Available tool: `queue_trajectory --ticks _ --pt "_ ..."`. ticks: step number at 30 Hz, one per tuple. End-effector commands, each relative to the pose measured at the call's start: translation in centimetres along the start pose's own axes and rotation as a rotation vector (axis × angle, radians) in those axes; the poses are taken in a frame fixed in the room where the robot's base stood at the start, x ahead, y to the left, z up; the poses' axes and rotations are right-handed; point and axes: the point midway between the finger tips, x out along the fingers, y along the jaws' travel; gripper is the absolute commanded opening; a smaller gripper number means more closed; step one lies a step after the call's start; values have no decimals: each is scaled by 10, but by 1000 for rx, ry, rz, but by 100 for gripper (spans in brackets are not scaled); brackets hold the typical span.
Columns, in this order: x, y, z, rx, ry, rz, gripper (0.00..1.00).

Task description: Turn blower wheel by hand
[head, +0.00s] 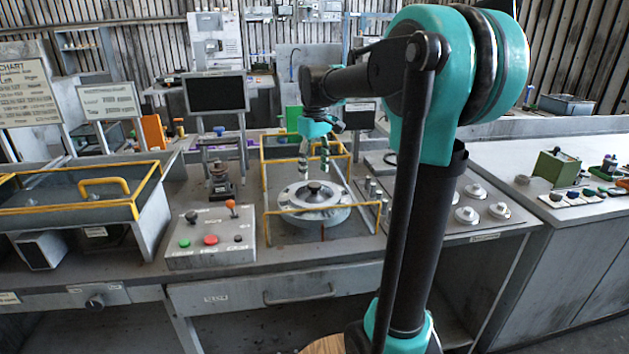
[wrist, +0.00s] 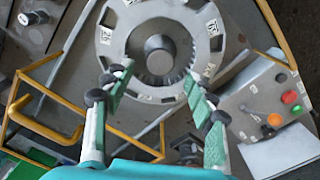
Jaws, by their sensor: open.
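The blower wheel (head: 314,193) is a round grey metal wheel with a dark centre knob, lying flat on the bench inside a yellow rail frame. In the wrist view the wheel (wrist: 119,52) fills the upper middle, with slots and small labels around its rim and a round hub (wrist: 159,56) at its centre. My gripper (head: 314,172) is open and points down above the far side of the wheel. In the wrist view my gripper's fingertips (wrist: 160,95) are spread apart, one at each side of the wheel's near edge. I cannot tell whether they touch it.
Yellow rails (head: 318,212) surround the wheel. A control box (head: 211,236) with green and red buttons and an orange-knobbed lever stands left of it. A yellow-railed bin (head: 75,205) is further left. Round metal discs (head: 467,214) sit on a panel at the right.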

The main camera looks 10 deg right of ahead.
Motion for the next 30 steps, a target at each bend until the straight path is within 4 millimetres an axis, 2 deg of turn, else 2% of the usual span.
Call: queue_trajectory --ticks 3,9,20,30 --pt "20 0 0 0 0 0 56" --pt "39 0 0 0 0 0 56" --pt "44 0 0 0 0 0 56" --pt "44 0 0 0 0 0 15"
